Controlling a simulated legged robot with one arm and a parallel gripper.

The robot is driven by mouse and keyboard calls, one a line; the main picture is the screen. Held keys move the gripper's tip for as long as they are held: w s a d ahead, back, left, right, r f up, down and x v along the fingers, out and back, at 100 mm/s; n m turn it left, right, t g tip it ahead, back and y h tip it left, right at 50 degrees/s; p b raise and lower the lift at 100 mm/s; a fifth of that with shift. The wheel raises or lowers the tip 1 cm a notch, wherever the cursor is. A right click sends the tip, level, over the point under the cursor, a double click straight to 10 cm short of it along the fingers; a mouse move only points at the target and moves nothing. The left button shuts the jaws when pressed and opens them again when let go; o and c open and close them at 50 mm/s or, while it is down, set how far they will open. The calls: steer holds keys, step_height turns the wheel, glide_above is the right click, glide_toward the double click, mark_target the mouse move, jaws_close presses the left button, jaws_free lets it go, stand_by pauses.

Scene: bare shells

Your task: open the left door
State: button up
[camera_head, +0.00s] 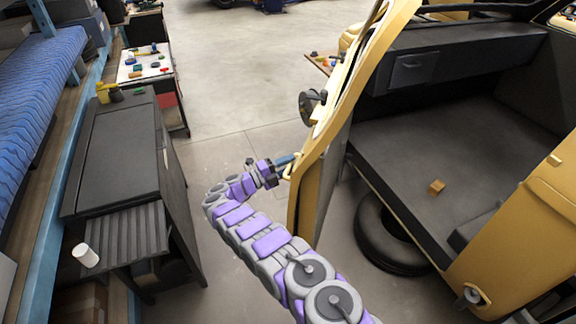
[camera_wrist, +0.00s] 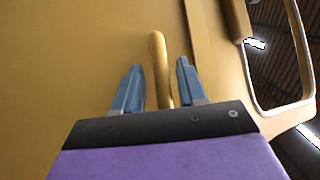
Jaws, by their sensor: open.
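The left door (camera_head: 308,190) is a yellow panel of the vehicle shell, seen nearly edge-on in the head view. It stands swung out, with the dark cab interior showing to its right. My gripper (camera_head: 284,161) is at the door's outer face. In the wrist view, the door panel (camera_wrist: 70,60) fills most of the picture. A yellow upright handle (camera_wrist: 158,60) stands between the two blue fingers of my gripper (camera_wrist: 160,68). The fingers are open, with a gap on each side of the handle. The handle's lower end is hidden behind my gripper's dark base.
A dark cabinet (camera_head: 120,150) with a white cup (camera_head: 85,255) stands at the left. A tyre (camera_head: 385,240) lies under the cab opening. A small orange block (camera_head: 436,187) rests on the cab floor (camera_head: 460,150). Bare floor (camera_head: 230,75) lies between cabinet and door.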

steer(key=b+v, duration=1.7)
steer(key=b, duration=0.1)
steer(key=shift+a+f+b, duration=0.25)
steer(key=shift+b, duration=0.1)
steer(key=shift+r, duration=0.1)
steer(key=shift+a, duration=0.1)
steer(key=shift+c, duration=0.2)
